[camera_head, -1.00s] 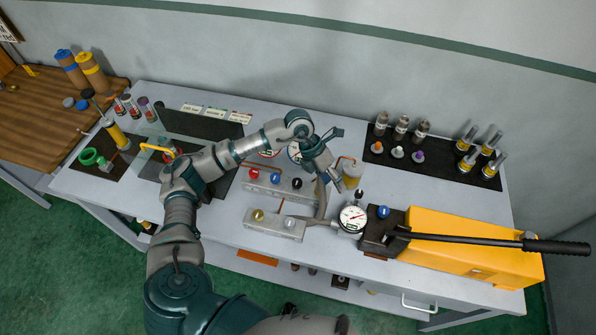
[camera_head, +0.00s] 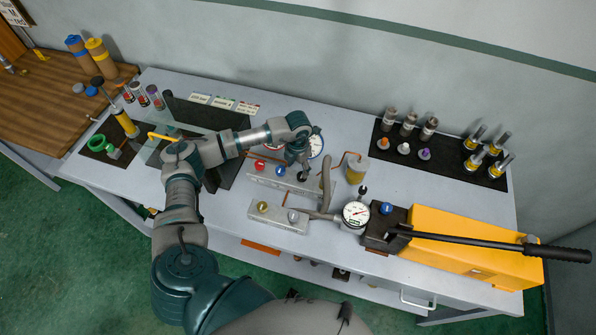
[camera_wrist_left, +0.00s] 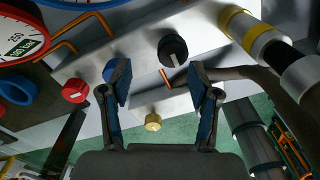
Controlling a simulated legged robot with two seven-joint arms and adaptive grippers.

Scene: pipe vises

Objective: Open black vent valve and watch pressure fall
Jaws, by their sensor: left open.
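The black vent valve knob (camera_wrist_left: 173,48), with a pale pointer line, sits on the grey valve block (camera_head: 268,178). In the wrist view it lies just beyond my left gripper (camera_wrist_left: 160,88), whose blue-padded fingers are open, apart and empty. In the head view my left gripper (camera_head: 301,168) points down over the block's right end and largely hides the black knob. A red knob (camera_head: 259,164) and a blue knob (camera_head: 280,170) stand to its left. A red-rimmed gauge (camera_wrist_left: 18,32) is partly in the wrist view. Another gauge (camera_head: 356,213) stands beside the pump. My right gripper is out of view.
A nearer block (camera_head: 272,221) carries a yellow knob (camera_head: 263,207) and a silver knob. A grey hose (camera_head: 326,178) curves close to the gripper's right. The yellow hand pump (camera_head: 455,240) with its long black lever fills the front right. A black mat (camera_head: 450,163) holds several fittings.

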